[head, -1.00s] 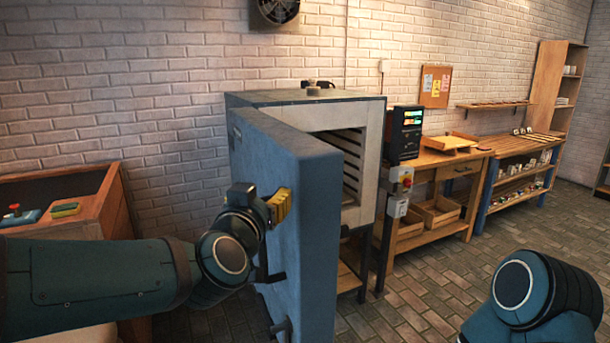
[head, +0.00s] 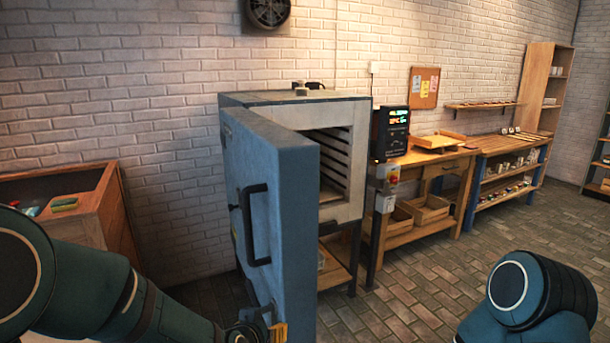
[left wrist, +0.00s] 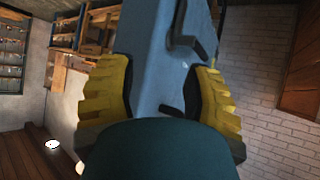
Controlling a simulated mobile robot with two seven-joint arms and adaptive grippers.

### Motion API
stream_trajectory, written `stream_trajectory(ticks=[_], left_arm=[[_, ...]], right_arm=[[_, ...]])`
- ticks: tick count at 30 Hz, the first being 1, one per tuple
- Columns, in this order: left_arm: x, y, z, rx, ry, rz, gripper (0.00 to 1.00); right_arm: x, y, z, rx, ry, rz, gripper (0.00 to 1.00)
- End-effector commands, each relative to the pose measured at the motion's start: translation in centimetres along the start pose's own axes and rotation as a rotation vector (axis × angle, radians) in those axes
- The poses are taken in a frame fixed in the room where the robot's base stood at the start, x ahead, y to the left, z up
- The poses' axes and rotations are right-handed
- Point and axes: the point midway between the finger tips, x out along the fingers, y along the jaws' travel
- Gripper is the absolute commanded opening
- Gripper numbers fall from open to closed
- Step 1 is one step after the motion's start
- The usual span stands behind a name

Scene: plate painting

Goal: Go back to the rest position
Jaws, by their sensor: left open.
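The kiln (head: 350,165) shows a pale interior with rack ledges. My right arm shows at the lower right of the head view, but its gripper is out of view.
A control box (head: 390,132) and a wooden bench (head: 440,165) are right of the kiln, with shelves (head: 500,180) beyond. Brick floor (head: 420,270) is open in front.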

Motion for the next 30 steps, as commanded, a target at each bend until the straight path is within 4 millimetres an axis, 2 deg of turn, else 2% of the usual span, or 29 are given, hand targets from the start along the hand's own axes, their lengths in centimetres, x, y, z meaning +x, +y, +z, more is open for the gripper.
stream_trajectory(ticks=[1, 5, 6, 9, 13, 16, 19, 30], left_arm=[[1.1, -0.7, 3.8, -0.029, -0.087, 0.002, 0.50], [2.1, -1.4, 12.3, -0.121, -0.287, 0.023, 0.50], [2.1, -1.4, 14.9, -0.153, -0.349, 0.030, 0.50], [1.6, -1.3, 20.8, -0.238, -0.493, 0.048, 0.50], [0.2, -0.6, 26.4, -0.333, -0.638, 0.070, 0.50], [-0.7, -0.1, 28.9, -0.383, -0.707, 0.082, 0.50], [-1.1, 0.2, 29.9, -0.404, -0.738, 0.088, 0.50], [-1.2, 0.3, 30.1, -0.407, -0.741, 0.089, 0.50]], right_arm=[[0.0, 0.0, 0.0, 0.000, 0.000, 0.000, 0.47], [0.0, 0.0, 0.0, 0.000, 0.000, 0.000, 0.47], [0.0, 0.0, 0.0, 0.000, 0.000, 0.000, 0.47], [0.0, 0.0, 0.0, 0.000, 0.000, 0.000, 0.47], [0.0, 0.0, 0.0, 0.000, 0.000, 0.000, 0.47], [0.0, 0.0, 0.0, 0.000, 0.000, 0.000, 0.47], [0.0, 0.0, 0.0, 0.000, 0.000, 0.000, 0.47], [0.0, 0.0, 0.0, 0.000, 0.000, 0.000, 0.47]])
